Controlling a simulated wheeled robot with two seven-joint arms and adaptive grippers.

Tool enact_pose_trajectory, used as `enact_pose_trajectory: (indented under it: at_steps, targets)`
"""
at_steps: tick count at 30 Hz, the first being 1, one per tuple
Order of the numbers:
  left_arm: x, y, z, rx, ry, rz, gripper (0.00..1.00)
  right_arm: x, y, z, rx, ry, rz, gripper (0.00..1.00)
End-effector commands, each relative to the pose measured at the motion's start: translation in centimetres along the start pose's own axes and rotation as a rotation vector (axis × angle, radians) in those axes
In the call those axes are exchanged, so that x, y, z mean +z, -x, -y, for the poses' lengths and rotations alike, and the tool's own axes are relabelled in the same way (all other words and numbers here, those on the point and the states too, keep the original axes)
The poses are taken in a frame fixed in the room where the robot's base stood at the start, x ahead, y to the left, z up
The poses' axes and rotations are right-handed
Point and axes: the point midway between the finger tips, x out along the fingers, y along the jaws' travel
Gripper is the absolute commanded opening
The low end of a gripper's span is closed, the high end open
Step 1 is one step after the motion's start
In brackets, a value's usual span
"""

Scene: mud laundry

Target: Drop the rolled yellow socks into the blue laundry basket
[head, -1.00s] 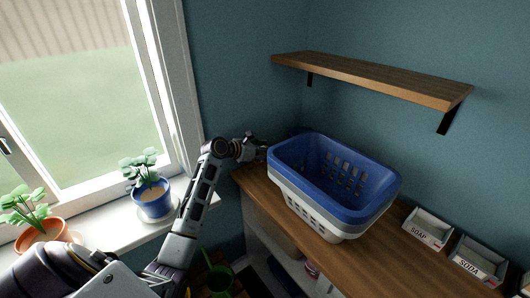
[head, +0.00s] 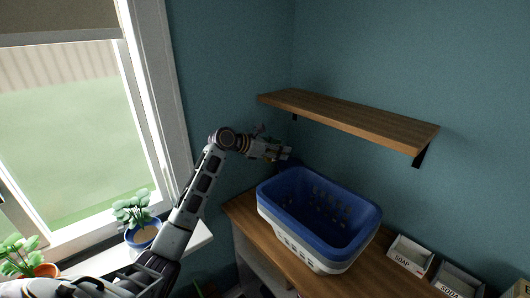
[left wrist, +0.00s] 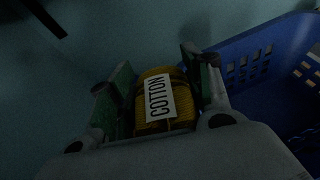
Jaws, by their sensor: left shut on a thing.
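The rolled yellow socks (left wrist: 154,98), with a white band reading COTTON, sit between the fingers of my left gripper (left wrist: 155,85) in the left wrist view. The gripper is shut on them. In the head view my left gripper (head: 285,153) is raised just above the back left corner of the blue laundry basket (head: 330,245); the socks cannot be made out there. The basket is blue above and white below, and its inside looks empty where visible. It also shows at the right of the left wrist view (left wrist: 262,75). My right gripper is not in view.
The basket stands on a wooden counter (head: 248,214). A wooden shelf (head: 345,117) juts from the wall above it. Potted plants (head: 142,232) stand on the windowsill at left.

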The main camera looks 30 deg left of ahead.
Motion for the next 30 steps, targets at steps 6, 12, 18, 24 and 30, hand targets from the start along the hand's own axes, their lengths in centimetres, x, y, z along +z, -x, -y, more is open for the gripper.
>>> enact_pose_trajectory:
  at_steps: [6,12,18,24,30]
  targets:
    - [2.4,-1.7,5.4,-0.140,-0.059,-0.003,0.25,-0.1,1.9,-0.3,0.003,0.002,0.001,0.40]
    - [1.5,-3.4,11.1,-0.282,-0.116,-0.004,0.25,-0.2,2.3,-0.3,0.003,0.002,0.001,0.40]
    - [-0.1,-4.3,16.4,-0.408,-0.169,0.000,0.25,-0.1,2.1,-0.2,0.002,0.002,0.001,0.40]
    - [0.4,-3.6,19.3,-0.495,-0.207,0.001,0.25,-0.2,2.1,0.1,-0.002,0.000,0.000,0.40]
    - [0.4,-3.4,19.8,-0.522,-0.215,0.000,0.25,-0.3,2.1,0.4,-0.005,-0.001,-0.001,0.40]
